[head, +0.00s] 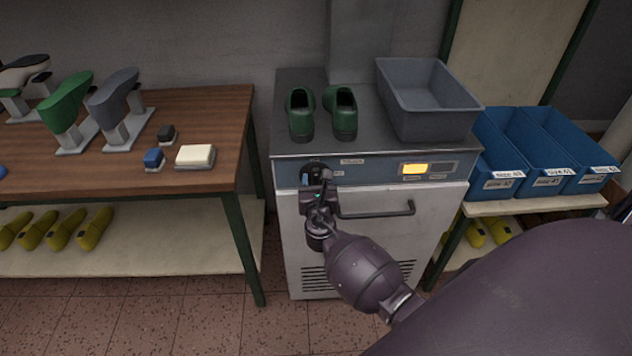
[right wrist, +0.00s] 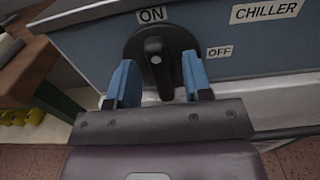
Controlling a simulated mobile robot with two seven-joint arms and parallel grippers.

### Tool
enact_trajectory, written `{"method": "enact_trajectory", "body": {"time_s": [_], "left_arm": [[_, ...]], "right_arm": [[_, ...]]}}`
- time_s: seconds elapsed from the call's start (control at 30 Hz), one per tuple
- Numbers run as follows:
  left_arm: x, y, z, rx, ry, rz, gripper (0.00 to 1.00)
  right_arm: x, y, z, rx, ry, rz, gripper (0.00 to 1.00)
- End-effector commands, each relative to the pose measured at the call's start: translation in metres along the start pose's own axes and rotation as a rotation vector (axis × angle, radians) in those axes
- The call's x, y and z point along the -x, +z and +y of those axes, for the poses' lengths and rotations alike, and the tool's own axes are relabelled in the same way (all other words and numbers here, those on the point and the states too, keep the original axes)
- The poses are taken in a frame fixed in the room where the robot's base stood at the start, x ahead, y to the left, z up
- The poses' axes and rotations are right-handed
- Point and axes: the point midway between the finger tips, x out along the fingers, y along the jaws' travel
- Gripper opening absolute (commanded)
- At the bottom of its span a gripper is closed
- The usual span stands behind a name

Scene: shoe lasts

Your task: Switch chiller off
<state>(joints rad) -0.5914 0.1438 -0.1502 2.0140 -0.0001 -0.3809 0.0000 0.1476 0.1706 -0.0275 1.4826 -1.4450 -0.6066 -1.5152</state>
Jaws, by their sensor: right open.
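The chiller (head: 300,240) is a pale cabinet with a blue-grey control panel and a dark top. Its black rotary knob (right wrist: 158,50) shows in the right wrist view, with the ON label (right wrist: 151,14) above it and the OFF label (right wrist: 219,51) to its right. The knob's raised grip stands roughly upright, its upper end toward ON. A yellow indicator (head: 413,169) is lit on the panel. My right gripper (right wrist: 160,85) is open, with one blue finger on each side of the knob's grip; contact cannot be told. It also shows in the head view (head: 318,182). My left gripper is not in view.
A bar handle (head: 380,213) crosses the chiller door below the panel. Green shoes (head: 343,113) and a grey bin (head: 430,105) stand on top. A wooden bench (head: 215,120) with shoe lasts is at left; blue bins (head: 547,150) are at right.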

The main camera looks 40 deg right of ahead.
Motion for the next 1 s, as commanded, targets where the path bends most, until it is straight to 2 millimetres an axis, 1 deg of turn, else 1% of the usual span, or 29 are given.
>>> {"method": "enact_trajectory", "body": {"time_s": [0.07,0.3,0.37,0.67,0.87,1.0], "left_arm": [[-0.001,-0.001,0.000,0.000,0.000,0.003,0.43],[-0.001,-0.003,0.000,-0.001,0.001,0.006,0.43],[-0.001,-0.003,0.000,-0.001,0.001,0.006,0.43],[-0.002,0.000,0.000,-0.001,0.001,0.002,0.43],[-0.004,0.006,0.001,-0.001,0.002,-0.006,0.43],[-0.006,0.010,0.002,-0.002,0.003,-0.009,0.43]], "right_arm": [[0.000,0.000,0.000,0.000,0.000,0.000,0.44],[0.000,0.000,0.000,0.000,0.000,0.000,0.07],[0.000,0.000,0.000,0.000,0.000,0.000,0.00],[0.000,-0.001,-0.001,-0.033,0.000,0.000,0.00],[0.001,-0.003,-0.002,-0.132,0.000,0.001,0.00],[0.001,-0.004,-0.004,-0.244,0.000,0.002,0.00]]}}
